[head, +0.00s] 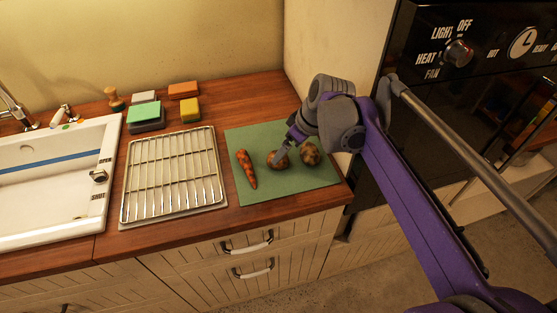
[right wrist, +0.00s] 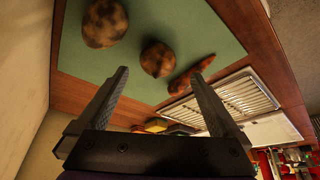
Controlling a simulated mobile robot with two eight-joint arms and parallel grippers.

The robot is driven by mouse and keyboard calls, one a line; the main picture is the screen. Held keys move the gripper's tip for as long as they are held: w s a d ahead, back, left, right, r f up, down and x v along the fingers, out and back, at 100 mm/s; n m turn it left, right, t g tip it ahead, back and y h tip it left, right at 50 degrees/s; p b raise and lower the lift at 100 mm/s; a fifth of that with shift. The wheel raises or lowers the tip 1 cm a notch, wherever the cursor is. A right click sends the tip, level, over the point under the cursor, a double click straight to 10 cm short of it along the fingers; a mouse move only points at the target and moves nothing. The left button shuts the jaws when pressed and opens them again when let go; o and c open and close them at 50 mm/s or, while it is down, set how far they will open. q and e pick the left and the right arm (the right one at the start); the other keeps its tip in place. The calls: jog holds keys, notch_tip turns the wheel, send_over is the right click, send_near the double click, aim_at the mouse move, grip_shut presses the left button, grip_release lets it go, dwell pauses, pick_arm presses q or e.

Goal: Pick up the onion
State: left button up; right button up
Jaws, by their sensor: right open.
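A round, brown, mottled vegetable, seemingly the onion (head: 277,163), lies on a green cutting board (head: 285,188) between a carrot (head: 246,169) and a larger round mottled vegetable (head: 311,153). My right gripper (head: 281,154) reaches down over the onion, partly covering it in the head view. In the right wrist view my right gripper (right wrist: 159,74) is open and empty, with the onion (right wrist: 157,57) showing beyond and between its fingertips. Whether the fingertips touch it cannot be told. The carrot (right wrist: 191,75) lies near the right finger. My left gripper is out of view.
A wire rack (head: 172,175) lies left of the board, and a white sink (head: 50,185) is further left. Several sponges (head: 190,110) and a small brush (head: 114,99) stand at the back. A black oven (head: 480,110) with a bar handle is at the right.

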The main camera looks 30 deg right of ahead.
aim_at(283, 164)
jog(key=shift+x, duration=1.25)
jog(key=x, duration=0.4)
jog(key=shift+w+f, duration=0.25)
jog(key=shift+w, duration=0.3)
jog(key=c, duration=1.3)
